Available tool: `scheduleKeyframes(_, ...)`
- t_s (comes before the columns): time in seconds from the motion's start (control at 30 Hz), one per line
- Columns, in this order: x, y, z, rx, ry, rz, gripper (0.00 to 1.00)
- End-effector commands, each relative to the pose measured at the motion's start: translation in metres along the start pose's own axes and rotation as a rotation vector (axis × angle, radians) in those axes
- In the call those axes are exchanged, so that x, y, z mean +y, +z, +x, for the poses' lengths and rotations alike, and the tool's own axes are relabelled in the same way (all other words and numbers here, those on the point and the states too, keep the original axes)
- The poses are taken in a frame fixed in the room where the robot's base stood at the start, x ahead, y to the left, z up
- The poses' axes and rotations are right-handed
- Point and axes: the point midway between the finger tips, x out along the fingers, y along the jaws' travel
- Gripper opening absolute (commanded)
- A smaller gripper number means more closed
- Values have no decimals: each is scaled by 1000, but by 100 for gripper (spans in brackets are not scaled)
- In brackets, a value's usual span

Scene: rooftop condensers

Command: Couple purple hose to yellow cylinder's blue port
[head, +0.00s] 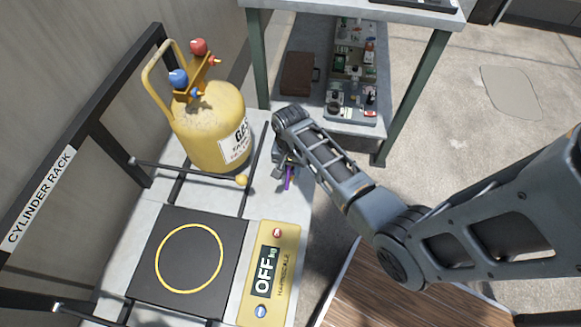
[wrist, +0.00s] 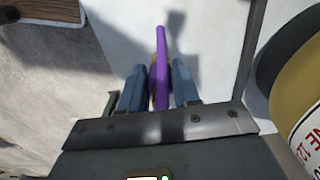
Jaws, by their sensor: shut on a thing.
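The yellow cylinder (head: 215,130) stands upright in the rack at the upper left, with a blue knob and port (head: 178,79) on the left of its top and a red one (head: 199,47) on the right. Its edge also shows at the right of the wrist view (wrist: 302,95). My gripper (wrist: 160,82) is shut on the purple hose (wrist: 162,45), which sticks out beyond the fingers. In the head view my arm largely hides the gripper; a short piece of purple hose (head: 288,178) shows below it, right of the cylinder. The hose's other end is hidden.
A black scale plate (head: 150,280) with a yellow ring and a panel reading OFF (head: 268,272) lies in front of the cylinder. A rack bar with a yellow ball end (head: 242,180) crosses before the cylinder. A shelved table (head: 405,95) with a brown case (head: 297,74) stands behind.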

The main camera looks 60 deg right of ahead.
Motion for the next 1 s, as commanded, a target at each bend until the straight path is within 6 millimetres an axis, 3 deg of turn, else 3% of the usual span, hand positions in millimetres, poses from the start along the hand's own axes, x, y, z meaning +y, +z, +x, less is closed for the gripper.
scheduleKeyframes(1.0,0,0,-34,0,0,0,0)
